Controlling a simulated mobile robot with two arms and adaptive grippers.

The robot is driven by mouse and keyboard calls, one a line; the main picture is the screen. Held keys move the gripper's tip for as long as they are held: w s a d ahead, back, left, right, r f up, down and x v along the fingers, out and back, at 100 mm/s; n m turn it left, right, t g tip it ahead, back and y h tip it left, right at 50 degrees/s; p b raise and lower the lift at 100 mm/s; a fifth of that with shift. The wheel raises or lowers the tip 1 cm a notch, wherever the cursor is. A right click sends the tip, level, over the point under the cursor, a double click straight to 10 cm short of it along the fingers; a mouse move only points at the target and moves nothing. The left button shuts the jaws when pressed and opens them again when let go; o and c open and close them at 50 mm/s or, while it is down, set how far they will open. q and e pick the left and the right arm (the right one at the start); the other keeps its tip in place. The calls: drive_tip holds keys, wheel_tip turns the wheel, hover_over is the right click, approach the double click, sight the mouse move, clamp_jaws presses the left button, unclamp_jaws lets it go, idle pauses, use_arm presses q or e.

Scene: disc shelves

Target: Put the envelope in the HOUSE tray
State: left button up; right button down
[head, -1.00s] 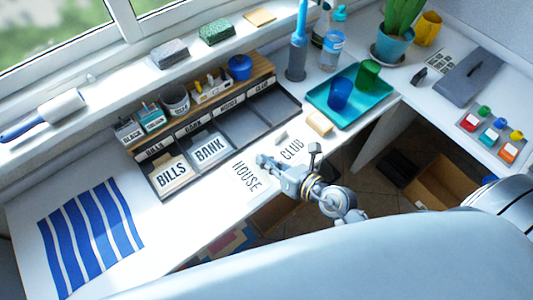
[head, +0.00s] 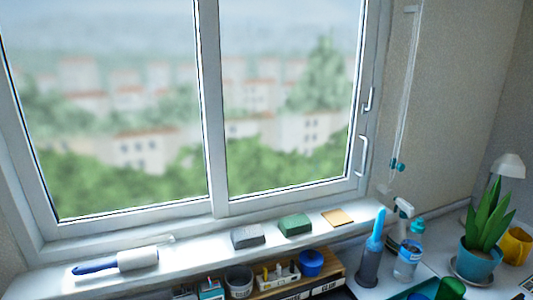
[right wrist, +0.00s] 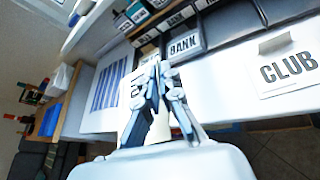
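In the right wrist view my right gripper (right wrist: 157,75) is over the desk, its fingertips close together. A pale strip (right wrist: 160,126) shows between its fingers; I cannot tell whether it is the HOUSE envelope held edge-on. No HOUSE lettering can be read there. The CLUB envelope (right wrist: 288,68) lies on the desk to the right. The BANK envelope (right wrist: 185,46) stands in its tray compartment at the back. The compartment to its right (right wrist: 230,25), the HOUSE one by its place in the row, looks empty. My left gripper is in neither view now.
The head view shows the window, a lint roller (head: 118,262) and sponges (head: 294,225) on the sill, a blue brush (head: 372,250) and a plant (head: 487,225).

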drive_tip(key=w+d+r+n+g+y, duration=0.1)
drive_tip(key=w+d+r, duration=0.1)
drive_tip(key=r, duration=0.3)
drive_tip(key=w+d+r+n+g+y, duration=0.1)
drive_tip(key=w+d+r+n, duration=0.1)
drive_tip(key=d+r, duration=0.2)
wheel_tip(320, 180, up, 2)
drive_tip(key=shift+w+y, duration=0.2)
drive_tip(key=shift+y, duration=0.1)
drive_tip(key=shift+s+d+f+g, duration=0.1)
drive_tip(key=shift+d+f+g, duration=0.05)
drive_tip(key=shift+g, duration=0.15)
